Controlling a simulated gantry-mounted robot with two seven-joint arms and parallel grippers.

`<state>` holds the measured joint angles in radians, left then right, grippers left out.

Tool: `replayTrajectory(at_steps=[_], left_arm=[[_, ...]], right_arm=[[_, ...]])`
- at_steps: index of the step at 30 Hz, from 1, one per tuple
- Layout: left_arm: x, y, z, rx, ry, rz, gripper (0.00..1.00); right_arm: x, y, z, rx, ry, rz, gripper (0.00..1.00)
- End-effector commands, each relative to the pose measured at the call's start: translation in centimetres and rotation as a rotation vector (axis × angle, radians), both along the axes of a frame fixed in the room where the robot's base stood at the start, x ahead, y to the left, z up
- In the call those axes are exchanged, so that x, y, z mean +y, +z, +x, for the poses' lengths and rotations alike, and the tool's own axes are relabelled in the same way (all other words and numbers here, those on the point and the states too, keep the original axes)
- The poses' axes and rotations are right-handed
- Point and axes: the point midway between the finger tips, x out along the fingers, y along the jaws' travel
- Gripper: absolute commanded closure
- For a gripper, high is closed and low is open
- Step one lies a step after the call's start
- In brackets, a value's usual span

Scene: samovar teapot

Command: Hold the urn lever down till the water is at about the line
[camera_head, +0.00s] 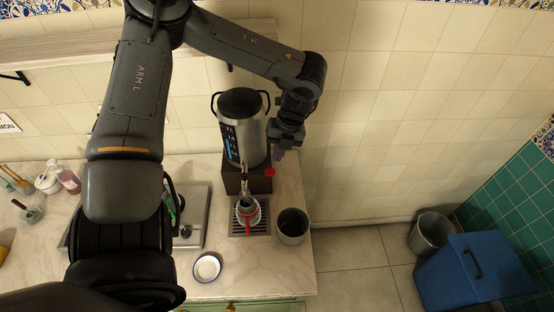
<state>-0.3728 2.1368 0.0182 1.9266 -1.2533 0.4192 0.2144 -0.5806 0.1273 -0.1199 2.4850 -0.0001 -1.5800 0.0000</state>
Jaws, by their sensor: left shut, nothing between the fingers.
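The steel urn (243,135) with a black lid stands on a dark block on the counter. A red knob (269,172), which looks like the lever's end, shows at its right front. My left gripper (278,157) comes down on the urn's right side, shut and empty, with its fingertips just above the red knob. I cannot tell whether they touch it. Below the tap, a small vessel with a reddish rim (256,216) stands on the drip tray (261,230). Its water level and any line are too small to make out. My right gripper is not in view.
A grey metal bin (293,228) stands right of the drip tray, by the counter's edge. A white bowl with a dark rim (207,268) sits at the front. A sink (192,222) and bottles are at left. A blue box (474,268) stands on the floor.

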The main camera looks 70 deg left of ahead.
Motion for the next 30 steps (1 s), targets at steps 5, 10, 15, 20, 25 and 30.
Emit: replayTrajectory(at_steps=[5,10,15,20,25,30], left_arm=[[-0.1,3.3,0.7,-0.003,-0.001,0.002,1.00],[-0.2,5.5,1.0,-0.001,0.001,0.002,1.00],[-0.3,6.7,1.2,0.000,0.000,0.001,1.00],[-0.3,7.0,1.2,0.000,0.000,0.000,1.00],[-0.3,7.0,1.2,0.000,0.000,0.000,1.00],[-0.3,7.0,1.2,0.001,0.000,0.000,1.00]], right_arm=[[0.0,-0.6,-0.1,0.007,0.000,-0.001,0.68],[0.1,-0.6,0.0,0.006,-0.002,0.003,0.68],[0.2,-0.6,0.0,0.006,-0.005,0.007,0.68],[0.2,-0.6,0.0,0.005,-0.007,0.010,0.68],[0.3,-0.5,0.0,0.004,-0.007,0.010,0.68],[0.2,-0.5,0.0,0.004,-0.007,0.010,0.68]])
